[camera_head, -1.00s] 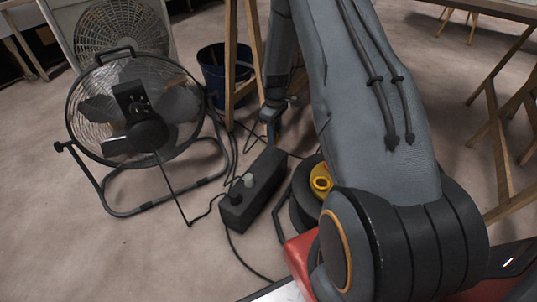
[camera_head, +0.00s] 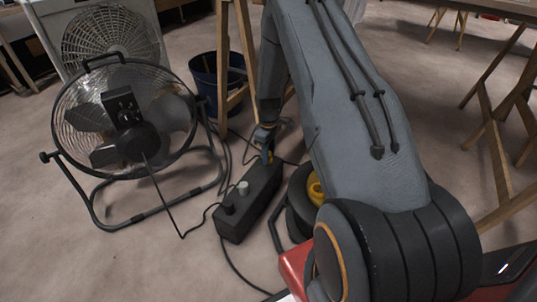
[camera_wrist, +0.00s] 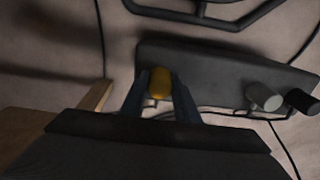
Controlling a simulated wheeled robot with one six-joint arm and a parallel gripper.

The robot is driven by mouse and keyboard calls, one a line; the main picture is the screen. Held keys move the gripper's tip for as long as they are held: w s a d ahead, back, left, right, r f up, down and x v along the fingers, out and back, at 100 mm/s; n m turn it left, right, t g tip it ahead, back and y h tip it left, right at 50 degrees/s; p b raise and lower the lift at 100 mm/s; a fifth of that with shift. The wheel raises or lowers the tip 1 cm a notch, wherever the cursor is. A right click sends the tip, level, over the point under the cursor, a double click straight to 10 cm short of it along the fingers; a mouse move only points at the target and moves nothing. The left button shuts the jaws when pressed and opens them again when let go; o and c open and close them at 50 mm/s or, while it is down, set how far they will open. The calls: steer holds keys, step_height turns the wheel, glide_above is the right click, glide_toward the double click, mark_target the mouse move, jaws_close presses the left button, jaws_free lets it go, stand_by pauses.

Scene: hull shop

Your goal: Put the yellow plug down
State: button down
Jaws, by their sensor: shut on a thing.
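The yellow plug (camera_wrist: 160,84) is between the two fingers of my gripper (camera_wrist: 158,92) in the wrist view, and the fingers are shut on it. In the head view my gripper (camera_head: 268,154) is at the far end of the black power strip (camera_head: 249,203), with a bit of the yellow plug (camera_head: 270,158) showing. In the wrist view the plug overlaps the near edge of the power strip (camera_wrist: 205,75); I cannot tell whether it touches the strip. A white plug (camera_wrist: 264,97) and a black plug (camera_wrist: 302,101) sit on the strip's other end.
A black floor fan (camera_head: 125,120) stands left of the strip. A cable reel (camera_head: 300,205) with a yellow centre is close on its right. A blue bucket (camera_head: 208,78) and wooden trestle legs (camera_head: 223,60) stand behind. Cables lie around the strip. Open floor is at the front left.

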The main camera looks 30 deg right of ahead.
steer(key=c, duration=1.4)
jaws_free()
steer(key=shift+o, duration=0.2)
step_height(320, 180, up, 13)
steer(key=p, duration=0.5)
steer(key=s+a+r, duration=0.4)
steer(key=a+r, duration=0.3)
steer(key=a, duration=0.2)
steer(key=s+a+r, duration=0.4)
steer(key=a+r, duration=0.4)
steer(key=a, duration=0.1)
steer(key=s+a+r, duration=0.4)
steer(key=a+r, duration=0.3)
steer(key=a, duration=0.3)
steer(key=s+a+r, duration=0.2)
steer(key=s+a, duration=0.1)
steer(key=s, duration=0.6)
steer(key=s+a+r+y, duration=0.1)
steer(key=s+a+r, duration=0.2)
steer(key=s, duration=0.6)
steer(key=s+a+r+y, duration=0.1)
steer(key=s+a+r, duration=0.2)
steer(key=s, duration=0.6)
steer(key=shift+s+r+m, duration=0.2)
steer(key=shift+m, duration=0.1)
